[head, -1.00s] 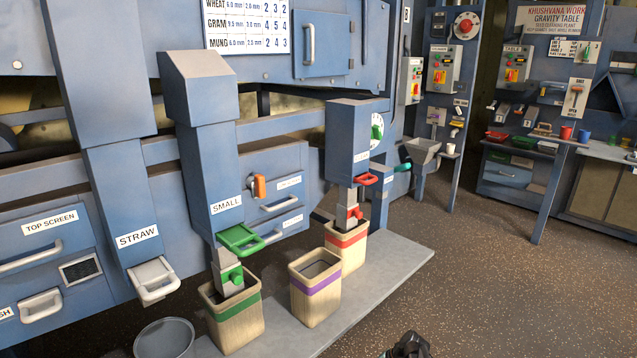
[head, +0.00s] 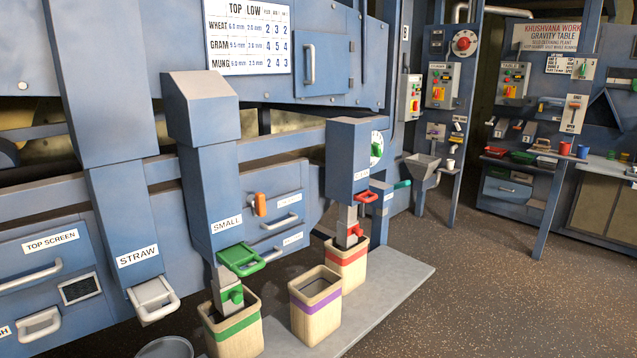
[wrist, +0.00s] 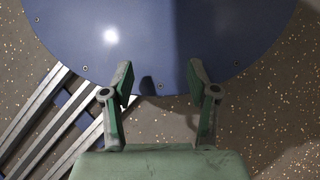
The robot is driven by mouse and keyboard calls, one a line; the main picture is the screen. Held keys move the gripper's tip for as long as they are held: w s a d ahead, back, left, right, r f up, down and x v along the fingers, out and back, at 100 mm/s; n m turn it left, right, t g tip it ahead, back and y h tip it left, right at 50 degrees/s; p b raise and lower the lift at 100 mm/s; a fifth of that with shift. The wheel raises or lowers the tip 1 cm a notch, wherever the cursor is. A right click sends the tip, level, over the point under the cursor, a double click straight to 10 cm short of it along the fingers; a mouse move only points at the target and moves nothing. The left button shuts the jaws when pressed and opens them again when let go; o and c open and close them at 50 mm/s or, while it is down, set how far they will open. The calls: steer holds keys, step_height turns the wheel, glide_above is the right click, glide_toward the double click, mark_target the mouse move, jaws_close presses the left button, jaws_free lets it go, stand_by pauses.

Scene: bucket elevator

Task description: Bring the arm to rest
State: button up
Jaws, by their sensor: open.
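My gripper (wrist: 158,82) shows in the wrist view with its two fingers apart and nothing between them. Below and beyond the fingertips is a round blue plate (wrist: 220,45) with small screws along its edge. I cannot tell how far the fingers are from it. The gripper and arm do not show in the head view.
Sacks with green (head: 235,332), purple (head: 316,310) and red (head: 347,262) bands stand on a grey slab (head: 400,285) by the blue machine (head: 120,120). A grey bucket (head: 165,348) is at the lower left. Grey rails (wrist: 45,115) lie left in the wrist view. Open floor (head: 480,290) is at the right.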

step_height(320, 180, up, 14)
steer(key=w+t+p, duration=0.1)
steer(key=w+p, duration=0.1)
steer(key=p, duration=1.1)
